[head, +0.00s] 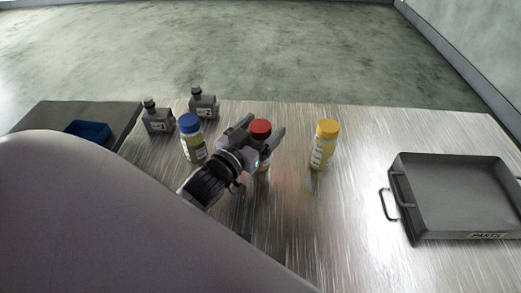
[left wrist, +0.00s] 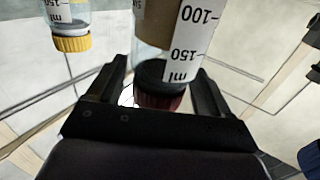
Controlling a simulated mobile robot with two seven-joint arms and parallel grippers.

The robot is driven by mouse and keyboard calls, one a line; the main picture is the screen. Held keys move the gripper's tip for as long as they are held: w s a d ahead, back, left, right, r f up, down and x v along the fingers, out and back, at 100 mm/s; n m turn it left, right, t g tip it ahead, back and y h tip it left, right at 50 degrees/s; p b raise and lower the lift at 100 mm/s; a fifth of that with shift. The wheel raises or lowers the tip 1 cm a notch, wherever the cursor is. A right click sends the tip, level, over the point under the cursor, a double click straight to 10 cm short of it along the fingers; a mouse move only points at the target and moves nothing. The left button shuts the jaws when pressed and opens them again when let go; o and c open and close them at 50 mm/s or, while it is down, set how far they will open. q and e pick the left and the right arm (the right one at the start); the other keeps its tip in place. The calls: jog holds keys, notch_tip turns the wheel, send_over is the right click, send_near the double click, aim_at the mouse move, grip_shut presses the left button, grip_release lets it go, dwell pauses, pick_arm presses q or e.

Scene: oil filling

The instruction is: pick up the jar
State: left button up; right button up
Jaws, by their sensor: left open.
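Three jars stand upright on the metal table (head: 330,215). The red-capped jar (head: 261,128) is in the middle, partly hidden by my left gripper (head: 264,134). The blue-capped jar (head: 191,138) is left of it and the yellow-capped jar (head: 324,146) is right of it. My left gripper is open, with its fingers on either side of the red-capped jar. In the left wrist view, the red-capped jar (left wrist: 160,92) lies between the spread fingers, its measuring scale showing. Whether a finger touches it I cannot tell. My right gripper is not in view.
Two grey bottles (head: 157,118) (head: 203,103) stand at the table's back left. A grey metal tray (head: 455,195) with handles is at the right. A blue container (head: 88,130) sits on a dark surface at far left. The table between the yellow-capped jar and tray is clear.

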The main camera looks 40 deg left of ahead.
pick_arm(q)
jog(key=shift+w, duration=0.95)
grip_shut()
jog(key=shift+r, duration=0.2)
